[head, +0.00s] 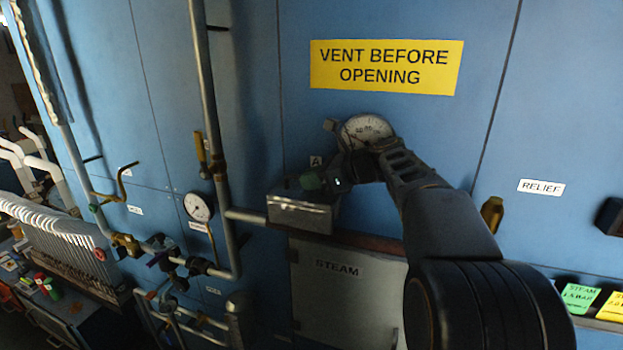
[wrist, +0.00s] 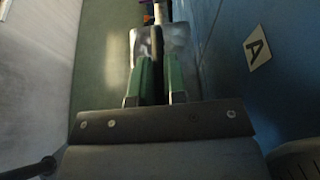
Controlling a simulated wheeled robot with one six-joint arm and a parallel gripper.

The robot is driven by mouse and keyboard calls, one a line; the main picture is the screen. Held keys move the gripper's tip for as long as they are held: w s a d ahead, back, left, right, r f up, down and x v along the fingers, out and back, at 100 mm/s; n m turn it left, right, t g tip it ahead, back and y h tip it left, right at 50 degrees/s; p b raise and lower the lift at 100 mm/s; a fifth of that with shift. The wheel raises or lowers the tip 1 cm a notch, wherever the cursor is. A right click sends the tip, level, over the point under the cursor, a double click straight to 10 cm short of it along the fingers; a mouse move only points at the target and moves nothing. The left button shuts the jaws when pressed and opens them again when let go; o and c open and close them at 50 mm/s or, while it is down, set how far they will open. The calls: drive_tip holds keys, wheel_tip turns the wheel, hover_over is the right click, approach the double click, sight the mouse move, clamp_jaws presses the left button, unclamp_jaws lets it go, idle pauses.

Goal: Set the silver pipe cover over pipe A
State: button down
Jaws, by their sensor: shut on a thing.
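The silver pipe cover (head: 300,214) is a box-like metal piece at the blue wall, below the small A label (head: 315,160). My gripper (head: 312,184) is shut on its top; in the wrist view the green fingers (wrist: 159,82) close on the middle of the cover (wrist: 176,42). Pipe A (head: 246,216), a grey horizontal branch, runs from the vertical pipe to the cover's left end. In the wrist view a short piece of pipe (wrist: 161,12) shows beyond the cover, roughly in line with it. The cover hides the pipe behind it; I cannot tell whether it rests on the pipe.
A vertical pipe (head: 208,110) with a gauge (head: 198,207) and valves stands left of the cover. A grey STEAM door (head: 345,290) lies below. The A label (wrist: 257,48) is on the wall at right in the wrist view.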

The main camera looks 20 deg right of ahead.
sight(312, 206)
drive_tip(key=shift+f+b, duration=2.2)
drive_tip(key=shift+f, duration=1.35)
drive_tip(key=c, duration=1.1)
unclamp_jaws()
drive_tip(key=b+v, duration=0.1)
drive_tip(key=v, duration=1.2)
drive_tip(key=shift+s+d, duration=0.3)
drive_tip(key=shift+r, duration=0.15)
